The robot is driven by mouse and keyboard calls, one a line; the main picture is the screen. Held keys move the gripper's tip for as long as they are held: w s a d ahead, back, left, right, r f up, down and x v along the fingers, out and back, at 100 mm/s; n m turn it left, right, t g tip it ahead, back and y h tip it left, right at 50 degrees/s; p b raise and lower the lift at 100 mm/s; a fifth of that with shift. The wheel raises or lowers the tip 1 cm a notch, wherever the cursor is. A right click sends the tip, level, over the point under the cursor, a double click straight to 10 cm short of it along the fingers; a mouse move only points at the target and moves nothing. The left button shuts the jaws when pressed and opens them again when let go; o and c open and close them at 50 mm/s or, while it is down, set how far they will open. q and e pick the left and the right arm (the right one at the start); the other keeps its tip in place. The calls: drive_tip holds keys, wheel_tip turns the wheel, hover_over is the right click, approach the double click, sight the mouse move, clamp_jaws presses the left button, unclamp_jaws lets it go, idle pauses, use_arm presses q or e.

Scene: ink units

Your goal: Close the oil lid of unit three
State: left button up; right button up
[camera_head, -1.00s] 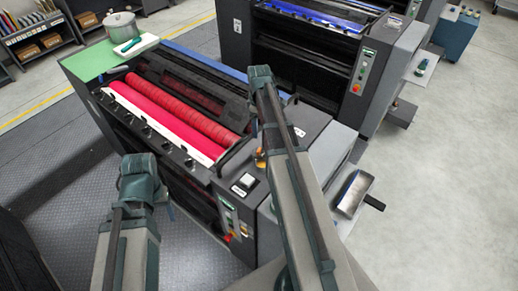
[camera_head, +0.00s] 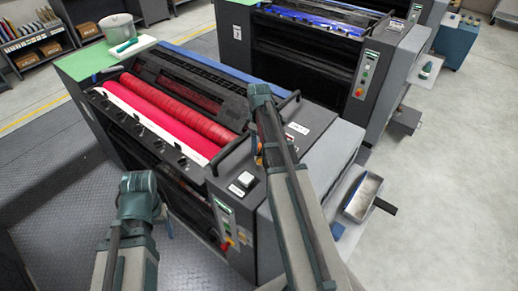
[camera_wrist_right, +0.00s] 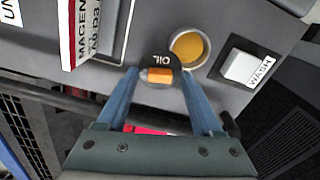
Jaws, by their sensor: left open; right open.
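The oil lid (camera_wrist_right: 160,62), a black disc marked OIL with an orange tab, shows in the right wrist view. It stands beside the round oil opening (camera_wrist_right: 187,46), whose yellow inside is uncovered. My right gripper (camera_wrist_right: 163,76) is open, with its blue fingertips on either side of the lid and tab. I cannot tell whether they touch it. In the head view my right arm hides most of this spot on the near press (camera_head: 190,100). My left gripper (camera_head: 167,224) hangs at the lower left, off the press front, with its fingers mostly hidden.
A white WASH button (camera_wrist_right: 241,67) sits close by the opening. A raised magenta label plate (camera_wrist_right: 80,35) stands on the other side. Red rollers (camera_head: 175,110) lie exposed to the left. A metal tray (camera_head: 363,194) juts out at the right side.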

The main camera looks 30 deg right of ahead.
clamp_jaws()
idle(0.4)
drive_tip(key=m, duration=0.3)
drive_tip(key=s+m, duration=0.1)
drive_tip(key=shift+s+d+m, duration=0.1)
drive_tip(key=shift+d+m, duration=0.15)
drive_tip(key=shift+m, duration=0.15)
drive_tip(key=m, duration=0.1)
drive_tip(key=s+m, duration=0.1)
drive_tip(key=m, duration=0.3)
drive_tip(key=shift+s, duration=0.25)
drive_tip(key=m, duration=0.4)
drive_tip(key=s+m, duration=0.1)
drive_tip(key=shift+s+a+m, duration=0.1)
drive_tip(key=shift+a+m, duration=0.3)
drive_tip(key=shift+s+a+m, duration=0.15)
drive_tip(key=shift+a+m, duration=0.1)
drive_tip(key=shift+m, duration=0.9)
drive_tip(key=shift+s+a+m, duration=0.15)
drive_tip(key=shift+a+m, duration=0.05)
drive_tip(key=shift+m, duration=1.25)
